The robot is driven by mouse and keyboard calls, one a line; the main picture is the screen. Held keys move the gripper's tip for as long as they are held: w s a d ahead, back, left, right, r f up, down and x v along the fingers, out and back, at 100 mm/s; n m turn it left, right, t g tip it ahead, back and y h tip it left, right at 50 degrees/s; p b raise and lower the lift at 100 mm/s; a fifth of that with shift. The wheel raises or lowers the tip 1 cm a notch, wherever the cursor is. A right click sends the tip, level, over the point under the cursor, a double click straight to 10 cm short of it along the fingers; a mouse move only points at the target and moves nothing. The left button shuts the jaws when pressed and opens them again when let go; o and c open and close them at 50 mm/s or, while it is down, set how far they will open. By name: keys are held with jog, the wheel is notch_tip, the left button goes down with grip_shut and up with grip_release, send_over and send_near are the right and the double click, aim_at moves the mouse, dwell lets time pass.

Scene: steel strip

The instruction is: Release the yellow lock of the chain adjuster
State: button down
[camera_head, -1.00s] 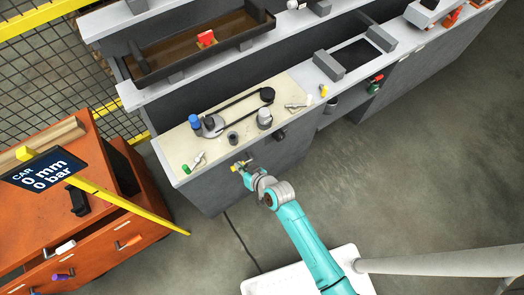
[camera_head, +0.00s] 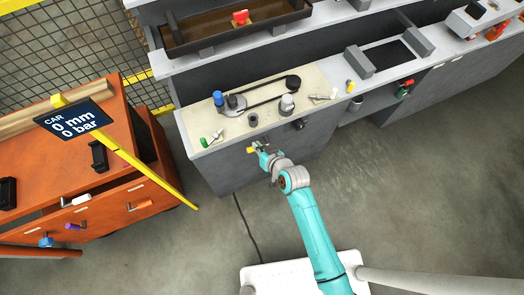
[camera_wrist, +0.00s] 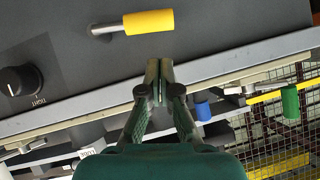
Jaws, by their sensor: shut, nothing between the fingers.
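The yellow lock (camera_wrist: 148,21) is a yellow cylinder on a thin metal pin, standing out from the dark front face of the bench. In the head view the yellow lock (camera_head: 250,149) is small, at the left of my gripper's tip. My gripper (camera_wrist: 160,66) is shut and empty, its fingertips by the bench's front edge; in the wrist view a gap shows between them and the lock. My gripper also shows in the head view (camera_head: 260,146). The chain adjuster's black knob (camera_wrist: 20,79), marked TIGHT, is on the same face, left in the wrist view.
A cream board (camera_head: 265,118) on the bench carries a black chain loop, a blue-topped post (camera_head: 218,98) and a green-handled part (camera_head: 205,141). An orange cabinet (camera_head: 85,190) stands left, with a yellow pole and a display sign (camera_head: 75,118). The floor at right is clear.

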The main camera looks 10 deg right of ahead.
jog(key=v, duration=1)
jog(key=shift+r, duration=0.4)
jog(key=shift+s+a, duration=0.15)
jog(key=s+d+r+m+t+h, duration=0.1)
jog(key=s+d+r, duration=0.2)
jog(key=s, duration=0.5)
jog(key=s+d+r+t+h, duration=0.15)
jog(key=s+d, duration=0.25)
jog(key=s, duration=0.4)
jog(key=s+d+r+m+t+h, duration=0.1)
jog(key=s+d+r+h, duration=0.15)
jog(key=s, duration=0.45)
jog(key=s+d+r, duration=0.1)
jog(key=s+r, duration=0.6)
jog(key=r, duration=0.2)
jog(key=shift+d+r+t, duration=0.2)
jog(key=shift+t, duration=0.25)
jog(key=shift+s, duration=0.15)
